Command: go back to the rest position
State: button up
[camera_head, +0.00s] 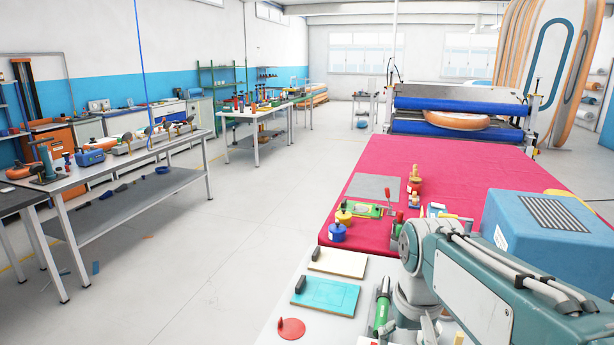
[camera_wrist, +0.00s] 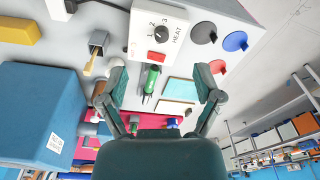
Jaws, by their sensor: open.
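My gripper (camera_wrist: 162,88) is open in the wrist view, its two fingers wide apart with nothing between the tips. It is above the pale worktop (camera_wrist: 110,30), and a green-handled tool (camera_wrist: 151,78) shows beyond the gap between the fingers. My arm fills the lower right of the head view, folded over the near end of the worktop.
A blue box (camera_head: 545,235) stands close to my arm, and also shows in the wrist view (camera_wrist: 40,115). A heat control box (camera_wrist: 160,35), several discs and two small boards lie on the worktop. A pink-covered table (camera_head: 450,165) stretches behind.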

jog(key=s+f+t, duration=0.1)
jog(key=s+t, duration=0.3)
jog(key=s, duration=0.7)
jog(key=shift+s+f, duration=0.25)
jog(key=shift+f, duration=0.15)
